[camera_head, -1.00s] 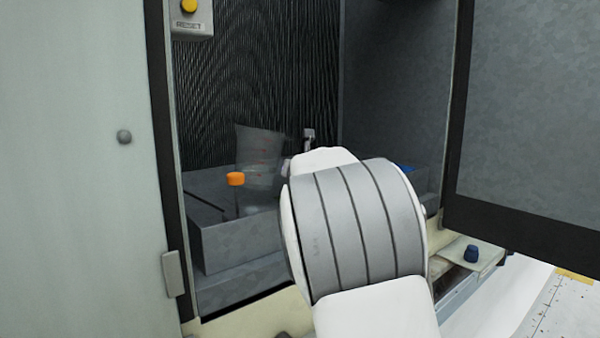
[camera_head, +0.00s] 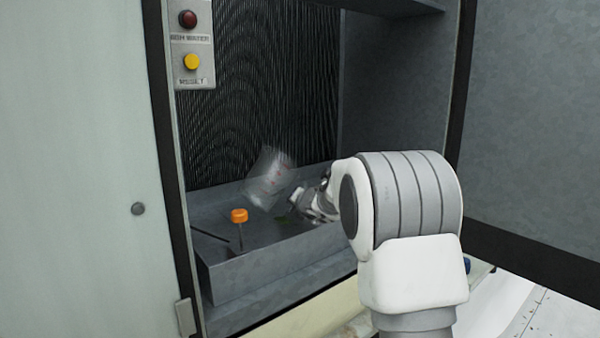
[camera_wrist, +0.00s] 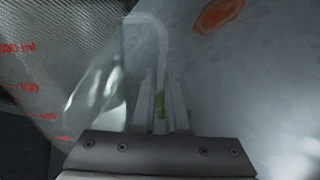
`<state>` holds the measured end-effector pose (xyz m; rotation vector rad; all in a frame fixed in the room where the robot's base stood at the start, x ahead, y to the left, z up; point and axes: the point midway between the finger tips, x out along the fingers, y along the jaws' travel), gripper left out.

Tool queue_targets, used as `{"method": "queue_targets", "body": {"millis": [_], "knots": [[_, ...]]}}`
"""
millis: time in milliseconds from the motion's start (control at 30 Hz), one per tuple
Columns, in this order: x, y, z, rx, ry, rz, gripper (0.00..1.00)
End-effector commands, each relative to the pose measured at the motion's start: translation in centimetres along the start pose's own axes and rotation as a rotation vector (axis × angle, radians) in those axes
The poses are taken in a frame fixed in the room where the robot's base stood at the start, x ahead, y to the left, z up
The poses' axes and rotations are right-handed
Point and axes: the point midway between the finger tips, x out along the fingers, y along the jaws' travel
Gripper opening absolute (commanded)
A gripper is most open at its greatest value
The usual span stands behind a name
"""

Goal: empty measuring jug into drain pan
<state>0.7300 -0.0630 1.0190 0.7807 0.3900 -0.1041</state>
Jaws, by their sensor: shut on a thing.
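The measuring jug (camera_head: 270,178) is clear with red markings and hangs strongly tilted above the drain pan in the head view. In the wrist view the jug (camera_wrist: 85,85) fills the left side, with its clear handle at the fingers. My gripper (camera_head: 298,200) is shut on the jug at its right side; its fingers (camera_wrist: 161,105) also show in the wrist view. The drain pan (camera_head: 265,268) is a grey metal tray in the open cabinet. Whether any liquid is in the jug or flowing out cannot be told.
An orange-capped float (camera_head: 239,215) stands in the pan left of the jug. A ribbed dark panel (camera_head: 260,90) rises behind. A button box (camera_head: 192,47) hangs at upper left. A cabinet door (camera_head: 530,150) stands at right and a pale panel (camera_head: 80,170) at left.

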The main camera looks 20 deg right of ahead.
Motion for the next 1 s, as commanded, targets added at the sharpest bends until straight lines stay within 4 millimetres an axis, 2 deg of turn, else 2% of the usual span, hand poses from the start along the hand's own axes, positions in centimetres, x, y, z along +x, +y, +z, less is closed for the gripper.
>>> {"method": "queue_targets", "body": {"millis": [400, 1000], "knots": [[-0.8, 0.9, -0.8, 0.159, 0.096, 0.117, 0.00], [-0.8, 1.1, -1.2, 0.245, 0.145, 0.134, 0.00]]}}
